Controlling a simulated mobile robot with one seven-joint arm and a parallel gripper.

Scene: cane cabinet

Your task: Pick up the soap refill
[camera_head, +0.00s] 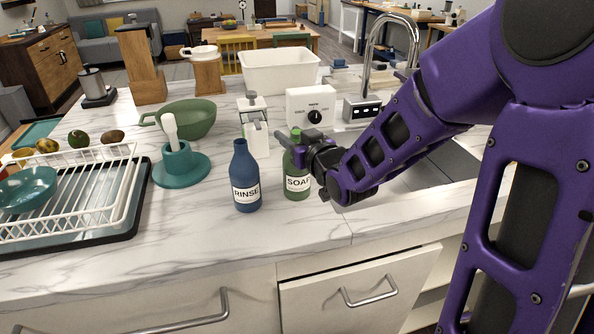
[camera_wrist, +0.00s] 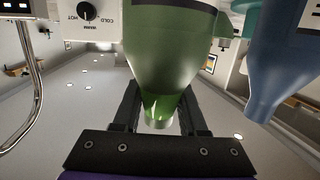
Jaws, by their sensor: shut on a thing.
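The soap refill is a green bottle (camera_head: 297,184) with a white label reading SOAP. It stands upright at the counter's front middle in the head view; I cannot tell if its base touches the counter. My gripper (camera_head: 297,143) reaches in from the right and is shut on its neck, hiding part of the upper bottle. In the wrist view, the picture is upside down; the green bottle (camera_wrist: 170,45) fills the centre, its neck between the fingers of my gripper (camera_wrist: 158,112).
A blue RINSE bottle (camera_head: 245,182) stands close on the left. A white pump dispenser (camera_head: 254,125) and a white control box with a knob (camera_head: 311,104) are behind. A teal brush holder (camera_head: 180,167) and dish rack (camera_head: 70,195) are left. The sink (camera_head: 440,165) is right.

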